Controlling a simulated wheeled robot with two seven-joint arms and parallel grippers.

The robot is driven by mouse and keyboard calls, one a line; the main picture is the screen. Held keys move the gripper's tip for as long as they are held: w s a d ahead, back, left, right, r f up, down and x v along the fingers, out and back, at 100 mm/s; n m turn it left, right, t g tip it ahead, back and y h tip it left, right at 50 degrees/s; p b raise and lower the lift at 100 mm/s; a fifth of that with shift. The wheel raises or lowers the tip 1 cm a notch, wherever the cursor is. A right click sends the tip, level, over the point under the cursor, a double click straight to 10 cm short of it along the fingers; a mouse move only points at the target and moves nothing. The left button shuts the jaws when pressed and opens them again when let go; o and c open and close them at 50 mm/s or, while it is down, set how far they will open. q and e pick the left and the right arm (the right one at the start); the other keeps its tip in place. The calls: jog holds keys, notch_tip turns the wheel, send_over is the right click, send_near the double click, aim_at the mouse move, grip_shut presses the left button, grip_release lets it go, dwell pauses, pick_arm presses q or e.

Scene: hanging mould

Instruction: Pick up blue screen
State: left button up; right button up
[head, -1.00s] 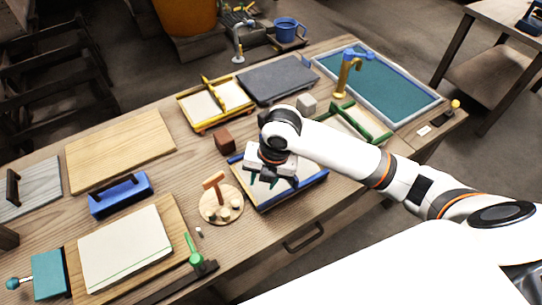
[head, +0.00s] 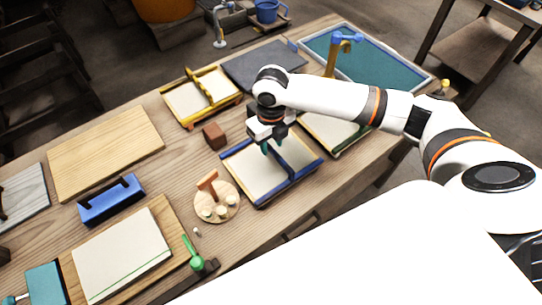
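The blue screen (head: 250,181) lies on the wooden table in front of my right arm. It has a pale flat sheet, a blue edge and a blue bar across its middle. My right gripper (head: 275,146) points down at the far end of that bar. Its teal fingertips look apart, with the bar between or just beside them; contact cannot be made out. The gripper body hides the screen's far edge in part. My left gripper is not in view.
A yellow-framed screen (head: 188,104) and a dark slab (head: 240,68) lie behind. A green-framed screen (head: 338,150) is partly under my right arm. A brown block (head: 214,136) and a round wooden board (head: 230,211) stand close on the left.

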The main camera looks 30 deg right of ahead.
aim_at(271, 147)
notch_tip(271, 147, down, 5)
jog(key=shift+w+d+r+p, duration=0.1)
jog(key=shift+p, duration=0.3)
grip_shut()
